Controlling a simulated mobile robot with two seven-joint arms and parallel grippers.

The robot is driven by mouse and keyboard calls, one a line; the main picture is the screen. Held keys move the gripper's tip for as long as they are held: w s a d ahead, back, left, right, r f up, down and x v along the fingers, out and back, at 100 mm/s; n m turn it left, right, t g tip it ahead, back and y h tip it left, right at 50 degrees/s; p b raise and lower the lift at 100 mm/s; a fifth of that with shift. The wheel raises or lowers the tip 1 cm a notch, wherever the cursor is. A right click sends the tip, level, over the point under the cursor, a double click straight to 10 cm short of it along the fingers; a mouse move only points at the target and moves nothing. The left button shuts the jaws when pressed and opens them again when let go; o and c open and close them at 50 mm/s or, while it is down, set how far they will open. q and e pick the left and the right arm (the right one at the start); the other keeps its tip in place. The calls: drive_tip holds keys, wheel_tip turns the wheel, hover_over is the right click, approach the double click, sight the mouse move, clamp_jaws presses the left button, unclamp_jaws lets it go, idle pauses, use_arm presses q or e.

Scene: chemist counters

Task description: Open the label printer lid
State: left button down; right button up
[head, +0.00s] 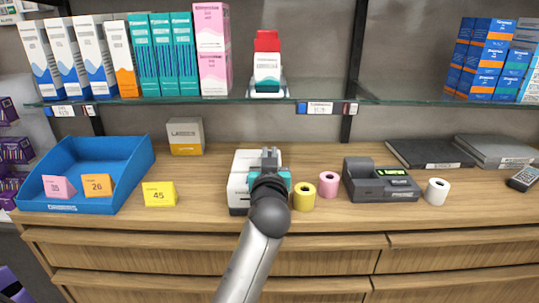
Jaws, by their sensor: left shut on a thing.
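The label printer (241,174) appears to be the white box with a dark grey base on the wooden counter, a little left of the picture's middle. My left gripper (268,158) reaches over its right part and is shut on the printer's lid, as far as I can see. A teal part (286,176) shows at the gripper's right side. My wrist hides the right front of the printer and most of the grip. I cannot tell how far the lid is raised. My right gripper is not in view.
A yellow roll (304,196) and a pink roll (328,184) stand close right of the gripper. A dark device (381,187) and a white roll (437,191) are further right. A blue tray (128,167) and a yellow card (160,194) are left. A glass shelf (225,101) hangs above.

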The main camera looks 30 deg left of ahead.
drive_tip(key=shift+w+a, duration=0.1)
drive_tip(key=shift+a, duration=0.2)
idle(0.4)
